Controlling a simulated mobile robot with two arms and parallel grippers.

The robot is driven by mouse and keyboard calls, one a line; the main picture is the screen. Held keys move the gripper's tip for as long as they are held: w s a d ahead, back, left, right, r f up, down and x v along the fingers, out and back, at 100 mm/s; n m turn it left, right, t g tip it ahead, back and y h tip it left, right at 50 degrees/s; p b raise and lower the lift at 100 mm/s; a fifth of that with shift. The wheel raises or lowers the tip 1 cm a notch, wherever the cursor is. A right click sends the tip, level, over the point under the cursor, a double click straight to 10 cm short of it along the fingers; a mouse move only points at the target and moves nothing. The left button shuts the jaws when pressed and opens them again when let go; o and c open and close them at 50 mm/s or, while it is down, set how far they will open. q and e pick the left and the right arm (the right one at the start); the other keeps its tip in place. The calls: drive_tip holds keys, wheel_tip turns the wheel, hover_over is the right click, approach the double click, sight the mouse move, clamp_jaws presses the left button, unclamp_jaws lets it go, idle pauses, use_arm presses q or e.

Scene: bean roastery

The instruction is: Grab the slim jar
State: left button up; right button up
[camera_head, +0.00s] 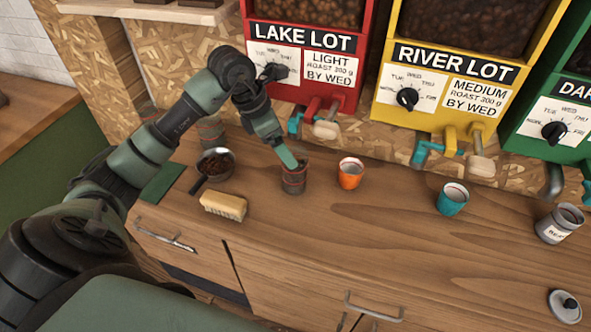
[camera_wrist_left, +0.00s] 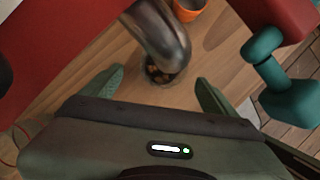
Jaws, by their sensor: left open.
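Nothing is held. My right gripper is out of view.
An orange cup (camera_head: 350,174) stands just right of the jar, a teal cup (camera_head: 452,198) and a labelled grey jar (camera_head: 559,224) farther right. A brush (camera_head: 223,206) and a pan of beans (camera_head: 216,166) lie left. The red dispenser (camera_head: 305,60) hangs close behind. The front middle counter is clear.

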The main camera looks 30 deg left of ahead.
sight(295, 172)
use_arm(q)
drive_tip(key=p+x, duration=0.2)
drive_tip(key=x, duration=0.3)
drive_tip(key=shift+s+d, duration=0.1)
drive_tip(key=shift+d, duration=0.05)
clamp_jaws()
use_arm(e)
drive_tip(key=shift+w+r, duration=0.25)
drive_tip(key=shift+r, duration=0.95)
